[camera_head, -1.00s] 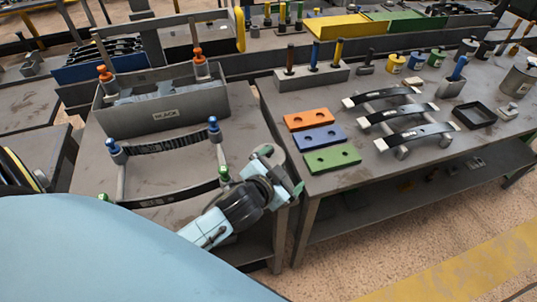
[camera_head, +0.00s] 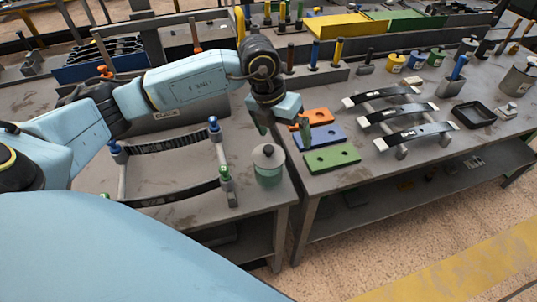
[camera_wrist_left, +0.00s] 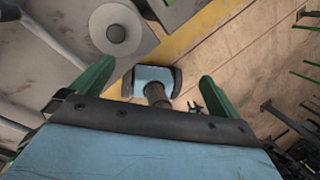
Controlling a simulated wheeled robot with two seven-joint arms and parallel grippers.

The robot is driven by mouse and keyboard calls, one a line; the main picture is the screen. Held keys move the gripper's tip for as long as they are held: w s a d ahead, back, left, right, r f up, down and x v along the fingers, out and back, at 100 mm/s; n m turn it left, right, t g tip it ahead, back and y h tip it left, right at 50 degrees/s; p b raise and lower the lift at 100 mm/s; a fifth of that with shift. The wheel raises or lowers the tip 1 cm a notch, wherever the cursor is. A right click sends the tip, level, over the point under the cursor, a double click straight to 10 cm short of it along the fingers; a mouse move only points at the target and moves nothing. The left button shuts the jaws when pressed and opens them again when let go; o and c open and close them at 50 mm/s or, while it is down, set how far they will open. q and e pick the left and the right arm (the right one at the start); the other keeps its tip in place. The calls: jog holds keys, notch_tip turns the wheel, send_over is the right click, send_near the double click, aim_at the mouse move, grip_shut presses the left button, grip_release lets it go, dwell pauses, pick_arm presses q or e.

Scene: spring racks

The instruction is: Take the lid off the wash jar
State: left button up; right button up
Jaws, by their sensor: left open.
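The wash jar (camera_head: 269,174), a greenish jar, stands upright near the right front corner of the left bench. Its grey round lid (camera_head: 262,158) with a dark knob sits on top. The lid also shows in the left wrist view (camera_wrist_left: 105,42), at upper left, seen from above. My left gripper (camera_head: 284,129) is open and empty, its green fingers pointing down, raised above and behind the jar near the bench's right edge. In the left wrist view (camera_wrist_left: 153,82) nothing is held between the fingers, and the lid is beyond the left finger. My right gripper is not seen.
Left of the jar, a rack with blue-topped posts (camera_head: 213,124) and dark straps fills the left bench. A gap separates it from the right bench, which carries orange, blue and green (camera_head: 331,159) plates, a strap rack (camera_head: 405,133) and a black tray (camera_head: 474,114).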

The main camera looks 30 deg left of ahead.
pick_arm(q)
jog(key=a+n+y, duration=0.1)
jog(key=a+y, duration=0.2)
jog(key=a, duration=0.3)
send_over(269, 148)
jog(key=s, duration=0.1)
notch_tip(269, 148, down, 6)
jog(key=shift+a+r+p, duration=0.1)
jog(key=shift+r+p, duration=0.1)
jog(key=shift+p, duration=0.2)
jog(key=shift+w+f+p, duration=0.15)
jog(key=shift+f+p, duration=0.05)
jog(key=shift+f, duration=0.85)
jog(key=shift+w+f+p, duration=0.2)
jog(key=shift+f, duration=0.9)
jog(key=shift+w+f+p, duration=0.15)
jog(key=shift+f+p, duration=0.05)
jog(key=shift+f, duration=0.85)
jog(key=c, duration=0.8)
